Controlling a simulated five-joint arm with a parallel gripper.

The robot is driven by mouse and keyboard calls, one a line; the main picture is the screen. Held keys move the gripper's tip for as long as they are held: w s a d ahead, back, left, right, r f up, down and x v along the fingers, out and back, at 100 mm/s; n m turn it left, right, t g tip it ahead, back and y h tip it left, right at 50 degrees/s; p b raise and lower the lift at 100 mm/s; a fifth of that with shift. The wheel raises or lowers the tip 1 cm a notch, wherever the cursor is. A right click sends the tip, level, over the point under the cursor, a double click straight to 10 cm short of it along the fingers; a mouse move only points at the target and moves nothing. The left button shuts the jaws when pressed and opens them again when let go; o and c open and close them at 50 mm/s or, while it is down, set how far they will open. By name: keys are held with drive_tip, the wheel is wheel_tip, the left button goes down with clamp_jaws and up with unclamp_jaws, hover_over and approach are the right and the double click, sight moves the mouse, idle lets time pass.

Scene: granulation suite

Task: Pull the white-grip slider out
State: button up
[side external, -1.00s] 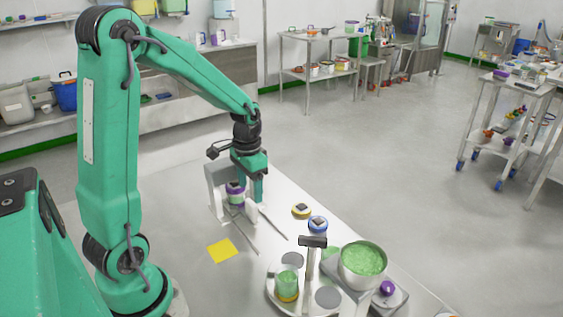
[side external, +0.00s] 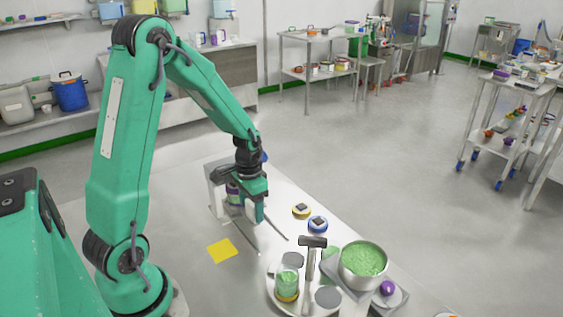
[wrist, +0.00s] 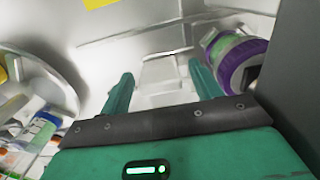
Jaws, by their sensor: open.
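My gripper (side external: 256,212) is open and points down beside the white arch-like frame (side external: 213,187) on the bench. In the wrist view the white grip (wrist: 160,78) of the slider is a pale block between my two spread fingers (wrist: 160,84). I see space between the fingers and the block, and cannot tell its height relative to the fingertips. In the side view the grip is mostly hidden behind my gripper. A purple-banded container (side external: 232,191) stands under the frame, and it also shows in the wrist view (wrist: 232,58), right of my right finger.
Two small round lidded pots (side external: 318,225) stand to the right. A round tray (side external: 276,297) with a green-filled jar, a hammer-shaped post (side external: 312,243) and a bowl of green granules (side external: 362,262) are nearer the camera.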

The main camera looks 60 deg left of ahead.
drive_tip(key=shift+f, duration=0.65)
drive_tip(key=shift+c, duration=0.2)
drive_tip(key=c, duration=1.3)
drive_tip(key=shift+w+d, duration=0.1)
drive_tip(key=shift+d, duration=6.2)
drive_tip(key=shift+c, duration=0.2)
drive_tip(key=o, duration=1.3)
drive_tip(key=shift+o, duration=0.2)
drive_tip(key=shift+r, duration=0.15)
